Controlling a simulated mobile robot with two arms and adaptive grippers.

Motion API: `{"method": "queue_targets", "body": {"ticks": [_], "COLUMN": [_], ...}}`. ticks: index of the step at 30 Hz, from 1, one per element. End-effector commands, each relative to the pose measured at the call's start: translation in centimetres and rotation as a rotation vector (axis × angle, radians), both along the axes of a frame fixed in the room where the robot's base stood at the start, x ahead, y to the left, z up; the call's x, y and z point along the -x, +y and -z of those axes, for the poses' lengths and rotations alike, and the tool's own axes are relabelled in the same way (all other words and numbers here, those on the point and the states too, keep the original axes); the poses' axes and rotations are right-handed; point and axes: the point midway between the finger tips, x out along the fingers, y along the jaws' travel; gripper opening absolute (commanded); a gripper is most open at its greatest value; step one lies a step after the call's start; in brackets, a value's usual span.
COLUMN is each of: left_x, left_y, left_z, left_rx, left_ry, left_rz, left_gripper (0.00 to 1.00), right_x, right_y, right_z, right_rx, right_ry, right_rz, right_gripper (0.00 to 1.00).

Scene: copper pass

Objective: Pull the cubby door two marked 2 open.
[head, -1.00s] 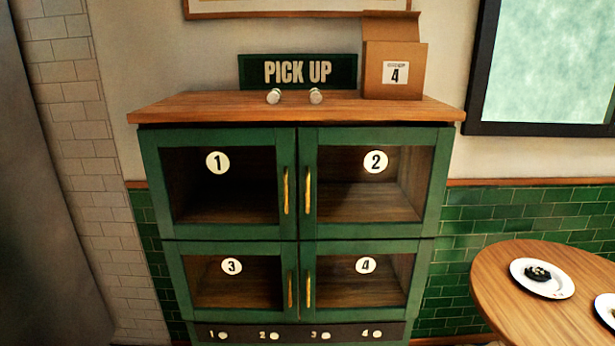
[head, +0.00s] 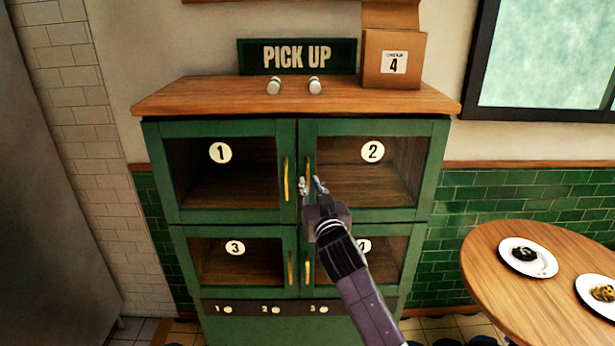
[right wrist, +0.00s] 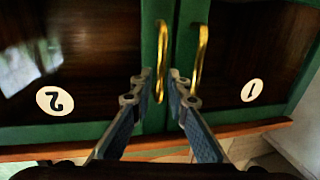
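Cubby door two (head: 373,152), a green-framed glass door marked 2, is the upper right door and stands shut. Its brass vertical handle (head: 308,170) is on its left edge. My right gripper (head: 313,182) is at the lower part of this handle, fingers apart. In the right wrist view, which is upside down, door two (right wrist: 55,100) is on the left. Its handle (right wrist: 161,60) shows between the open fingertips (right wrist: 160,75); I cannot tell whether they touch it. My left gripper is not in view.
Door one's handle (head: 286,178) is close beside on the left. Doors three (head: 235,248) and 4 are below, shut. On the cabinet top are a box (head: 394,62) and two small shakers. A round table (head: 490,268) with plates stands at right.

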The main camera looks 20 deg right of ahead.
Motion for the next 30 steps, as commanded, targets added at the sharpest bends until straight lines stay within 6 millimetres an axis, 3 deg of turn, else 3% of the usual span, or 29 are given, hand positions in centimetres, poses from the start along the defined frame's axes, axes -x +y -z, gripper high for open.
{"method": "queue_targets", "body": {"ticks": [9,21,25,30], "left_x": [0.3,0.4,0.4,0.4], "left_y": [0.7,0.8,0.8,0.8], "left_z": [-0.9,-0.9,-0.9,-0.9], "left_rx": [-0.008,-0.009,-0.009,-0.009], "left_ry": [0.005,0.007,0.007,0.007], "left_rz": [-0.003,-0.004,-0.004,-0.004], "left_gripper": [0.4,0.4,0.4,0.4], "right_x": [-3.0,-3.5,-3.5,-3.5], "right_y": [-0.2,-0.2,-0.2,-0.2], "right_z": [-0.1,0.1,0.1,0.1], "right_rx": [0.0,0.0,0.0,0.0], "right_ry": [0.0,0.0,0.0,0.001], "right_rz": [-0.001,-0.002,-0.002,-0.002], "right_gripper": [0.15,0.15,0.01,0.0]}}
